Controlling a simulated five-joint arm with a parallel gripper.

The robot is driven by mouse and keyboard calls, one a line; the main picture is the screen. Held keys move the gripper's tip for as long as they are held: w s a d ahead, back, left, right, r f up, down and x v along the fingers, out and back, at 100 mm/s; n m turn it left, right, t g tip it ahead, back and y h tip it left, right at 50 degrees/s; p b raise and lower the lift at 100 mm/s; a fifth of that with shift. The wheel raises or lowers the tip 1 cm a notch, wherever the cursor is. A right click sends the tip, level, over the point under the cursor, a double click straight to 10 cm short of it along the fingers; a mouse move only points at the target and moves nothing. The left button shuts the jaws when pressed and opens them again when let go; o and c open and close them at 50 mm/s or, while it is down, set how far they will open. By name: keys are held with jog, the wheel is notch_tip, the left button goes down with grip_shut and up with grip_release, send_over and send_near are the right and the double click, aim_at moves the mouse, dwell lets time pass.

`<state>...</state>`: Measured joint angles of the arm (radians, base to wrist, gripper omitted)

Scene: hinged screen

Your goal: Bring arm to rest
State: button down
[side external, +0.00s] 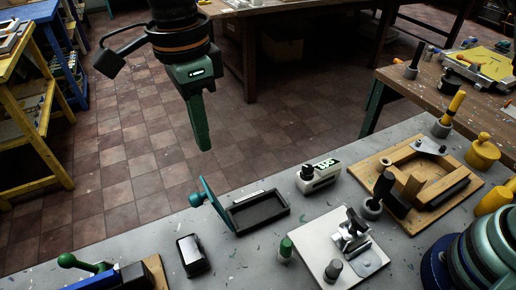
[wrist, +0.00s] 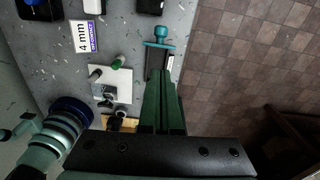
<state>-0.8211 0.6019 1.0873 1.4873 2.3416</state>
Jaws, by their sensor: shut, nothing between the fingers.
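My gripper (side external: 205,147) hangs at the upper left of the side external view, its green fingers together, pointing down and empty. It is in the air above and behind the bench, clear of everything on it. In the wrist view the fingers (wrist: 162,78) also lie together. The hinged screen, a teal panel (side external: 214,203) tilted up at the left end of a black tray-like base (side external: 260,212), stands on the grey bench (side external: 235,262). In the wrist view its teal part (wrist: 160,37) shows beyond my fingertips, and the fingers hide part of the base.
A white-and-green device (side external: 318,178), a metal plate with a clamp (side external: 335,245), a wooden fixture (side external: 425,190) and a black box (side external: 192,255) stand around the screen. A green knob (side external: 286,247) is near the plate. Open tiled floor (side external: 110,170) lies behind the bench.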

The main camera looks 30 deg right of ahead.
jog(key=w+d+r+n+t+y, duration=0.1)
jog(key=d+r+n, duration=0.25)
jog(key=d, duration=0.65)
jog(key=w+d+r+n+t, duration=0.15)
jog(key=d+n, duration=0.25)
jog(key=d, duration=0.6)
jog(key=s+d+f+n+t, duration=0.1)
jog(key=s+d+n, duration=0.3)
jog(key=d, duration=0.4)
jog(key=s+d+f+n+t, duration=0.2)
jog(key=s+d+n, duration=0.2)
jog(key=d+n, duration=0.2)
jog(key=d, duration=0.2)
jog(key=shift+d+f+h, duration=0.35)
jog(key=shift+f+h, duration=0.05)
